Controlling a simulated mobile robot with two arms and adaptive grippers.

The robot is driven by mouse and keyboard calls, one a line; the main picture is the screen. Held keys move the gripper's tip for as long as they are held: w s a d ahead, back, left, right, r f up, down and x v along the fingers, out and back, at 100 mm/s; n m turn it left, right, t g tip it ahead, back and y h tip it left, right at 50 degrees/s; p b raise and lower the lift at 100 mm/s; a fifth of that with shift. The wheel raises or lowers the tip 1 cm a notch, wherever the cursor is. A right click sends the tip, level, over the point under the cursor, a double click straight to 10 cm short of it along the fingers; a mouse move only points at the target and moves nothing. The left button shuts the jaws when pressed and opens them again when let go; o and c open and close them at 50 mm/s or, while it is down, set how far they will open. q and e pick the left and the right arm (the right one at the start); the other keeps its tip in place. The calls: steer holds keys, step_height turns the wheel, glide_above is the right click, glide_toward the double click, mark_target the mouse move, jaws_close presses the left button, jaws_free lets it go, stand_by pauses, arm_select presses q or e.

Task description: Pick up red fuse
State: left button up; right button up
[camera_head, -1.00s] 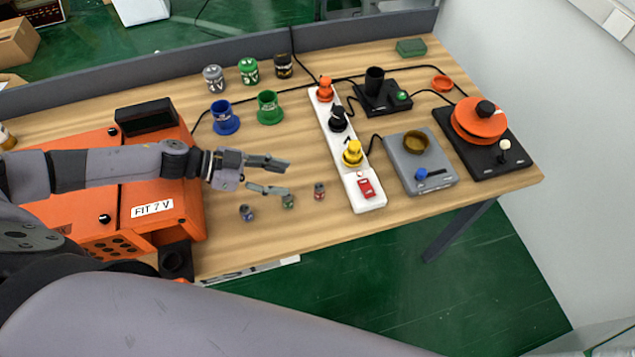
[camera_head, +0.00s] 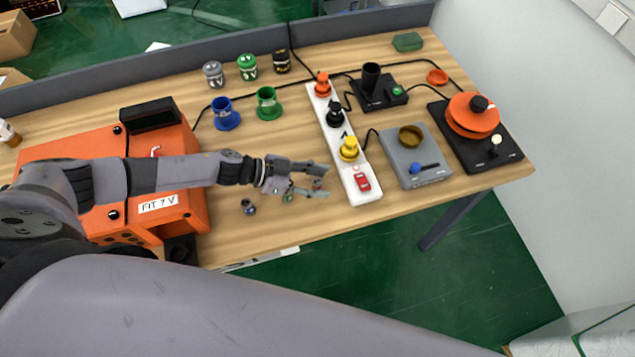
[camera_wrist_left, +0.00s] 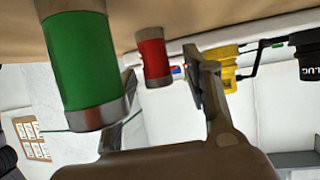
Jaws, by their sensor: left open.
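The red fuse (camera_wrist_left: 154,57), with metal end caps, stands on the table between and beyond the fingers of my left gripper in the left wrist view. In the head view it shows only as a small spot (camera_head: 317,183) at the fingertips. My left gripper (camera_head: 326,182) is open and low over the table. The green fuse (camera_wrist_left: 80,60) looms close at the left in the wrist view, partly over one finger; in the head view it (camera_head: 288,197) is mostly hidden below the gripper. The blue fuse (camera_head: 248,206) stands further left. My right gripper is out of view.
The white power strip (camera_head: 366,194) with coloured plugs and a red switch stands just right of my left gripper. An orange box (camera_head: 60,160) labelled "FIT 7 V" lies under my arm. A grey device (camera_head: 432,168) stands further right. The table's front edge is near.

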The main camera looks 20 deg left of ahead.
mark_target(317, 181)
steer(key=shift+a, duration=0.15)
arm_select(q)
steer(key=shift+a, duration=0.1)
steer(key=shift+c, duration=1.4)
jaws_close()
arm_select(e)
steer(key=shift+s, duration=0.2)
arm_select(q)
steer(key=shift+r, duration=0.2)
steer(key=shift+r, duration=0.25)
step_height(317, 181, up, 19)
steer(key=p, duration=0.2)
steer(key=shift+p, duration=0.4)
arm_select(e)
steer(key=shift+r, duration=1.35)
